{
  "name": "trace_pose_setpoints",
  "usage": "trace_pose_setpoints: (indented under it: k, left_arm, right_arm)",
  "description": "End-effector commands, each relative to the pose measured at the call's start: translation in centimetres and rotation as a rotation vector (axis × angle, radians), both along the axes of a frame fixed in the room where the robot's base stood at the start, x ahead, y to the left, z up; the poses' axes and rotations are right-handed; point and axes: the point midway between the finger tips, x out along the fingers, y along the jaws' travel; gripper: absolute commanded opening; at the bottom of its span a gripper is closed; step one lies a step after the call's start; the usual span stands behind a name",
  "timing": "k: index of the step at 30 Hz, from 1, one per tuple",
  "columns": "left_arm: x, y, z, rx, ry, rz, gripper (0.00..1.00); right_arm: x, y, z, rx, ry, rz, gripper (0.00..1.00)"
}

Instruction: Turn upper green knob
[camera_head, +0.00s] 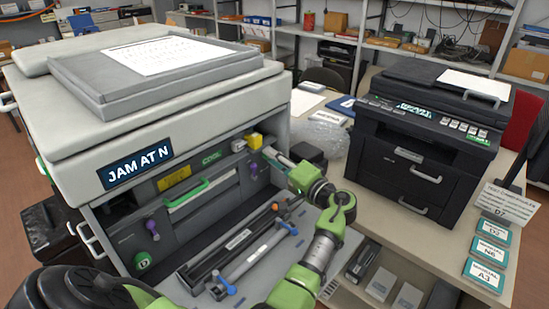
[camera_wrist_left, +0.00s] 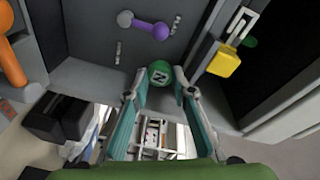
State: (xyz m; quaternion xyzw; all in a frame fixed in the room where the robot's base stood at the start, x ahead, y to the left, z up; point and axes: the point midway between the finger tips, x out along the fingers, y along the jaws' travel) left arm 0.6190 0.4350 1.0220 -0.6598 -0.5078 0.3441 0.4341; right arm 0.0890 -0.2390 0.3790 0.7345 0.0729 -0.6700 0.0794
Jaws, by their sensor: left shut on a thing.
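A round green knob (camera_wrist_left: 160,72) marked with an N sits between the fingertips of my left gripper (camera_wrist_left: 160,79) in the left wrist view. The fingers are shut on its sides. In the head view my left gripper (camera_head: 281,160) reaches into the right side of the copier's open front, and this knob cannot be made out there. Another green knob (camera_head: 142,262), marked D, sits lower at the left of the opening. The copier's display (camera_head: 136,171) reads "JAM AT N". My right gripper is not in view.
A purple knob (camera_wrist_left: 150,30) and a yellow handle (camera_wrist_left: 223,62) are close to the fingers. A tray with bars (camera_head: 240,255) juts out below the opening. A black printer (camera_head: 420,140) stands on the table to the right, beside several manual cards.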

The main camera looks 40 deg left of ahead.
Motion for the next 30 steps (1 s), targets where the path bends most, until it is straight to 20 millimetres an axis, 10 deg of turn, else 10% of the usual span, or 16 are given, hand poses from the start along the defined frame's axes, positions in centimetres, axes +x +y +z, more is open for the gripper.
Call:
trace_pose_setpoints:
  k: [30]
  left_arm:
    - [0.1,0.2,0.4,0.044,0.535,0.002,0.02]
  right_arm:
    - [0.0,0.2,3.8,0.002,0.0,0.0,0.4]
